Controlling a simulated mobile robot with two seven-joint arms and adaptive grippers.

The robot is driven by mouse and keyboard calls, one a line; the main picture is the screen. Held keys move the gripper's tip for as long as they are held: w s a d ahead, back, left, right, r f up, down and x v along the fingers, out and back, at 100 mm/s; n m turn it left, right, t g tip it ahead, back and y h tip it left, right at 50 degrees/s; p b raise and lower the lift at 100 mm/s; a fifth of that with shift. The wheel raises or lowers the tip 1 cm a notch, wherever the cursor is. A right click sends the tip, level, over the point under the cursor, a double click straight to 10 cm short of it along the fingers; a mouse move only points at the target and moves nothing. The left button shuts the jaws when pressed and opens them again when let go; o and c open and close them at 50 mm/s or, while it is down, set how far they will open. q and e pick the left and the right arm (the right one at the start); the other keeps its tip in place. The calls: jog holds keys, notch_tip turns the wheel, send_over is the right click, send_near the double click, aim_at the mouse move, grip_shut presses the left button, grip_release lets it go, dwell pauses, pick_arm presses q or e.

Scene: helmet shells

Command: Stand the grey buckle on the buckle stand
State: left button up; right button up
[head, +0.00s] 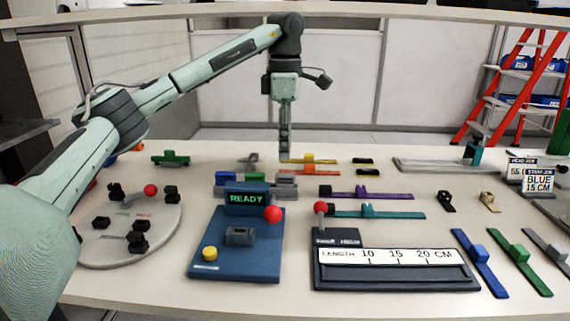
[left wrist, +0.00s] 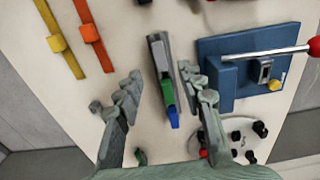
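My left gripper (head: 284,156) points straight down over the table. In the left wrist view its fingers (left wrist: 158,88) are spread wide, with nothing held. Between and below them lies a row with a grey piece (left wrist: 157,48), a green block (left wrist: 168,92) and a blue block (left wrist: 173,115). In the head view the grey piece (head: 287,181) is at the row's right end, just in front of the gripper, and looks like the grey buckle. Another small grey piece (head: 249,159) lies behind the row. I cannot tell which item is the buckle stand. My right gripper is not in view.
A blue station (head: 207,258) with a READY display, red-knobbed lever and yellow button stands in front. A round grey plate (head: 98,252) with dark pieces is left. A dark length gauge (head: 395,281) is front right. Coloured straps lie around, including an orange one (head: 309,160).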

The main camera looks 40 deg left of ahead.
pick_arm(q)
notch_tip(320, 180, up, 4)
jog(key=shift+r, duration=0.2)
jog(key=shift+f, duration=0.1)
dwell(0.5)
